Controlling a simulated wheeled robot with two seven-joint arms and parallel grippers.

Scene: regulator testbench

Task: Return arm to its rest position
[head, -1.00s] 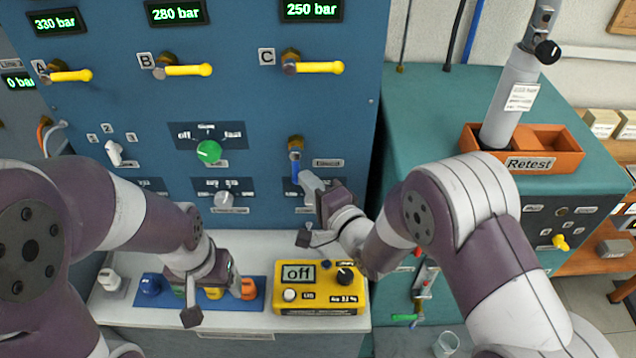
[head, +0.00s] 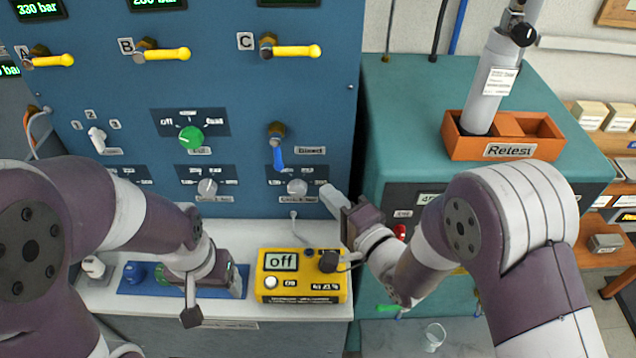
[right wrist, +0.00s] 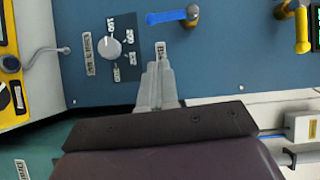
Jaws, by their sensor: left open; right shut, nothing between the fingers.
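My right gripper (head: 332,196) is in front of the right edge of the blue panel (head: 240,90), beside a white knob (head: 297,187) and apart from it. In the right wrist view its fingers (right wrist: 157,88) are shut together with nothing between them, close to the panel. My left gripper (head: 215,285) points down over the blue mat (head: 130,288) on the white shelf. Its fingertips are mostly hidden by its own wrist in the head view.
A yellow meter (head: 300,290) reading "off" stands on the shelf between my grippers. A teal cabinet (head: 400,110) with an orange "Retest" tray (head: 460,146) stands to the right. Yellow valve handles (head: 290,51) and a blue bleed lever (head: 279,158) stick out from the panel. A clear cup (head: 434,336) is low down.

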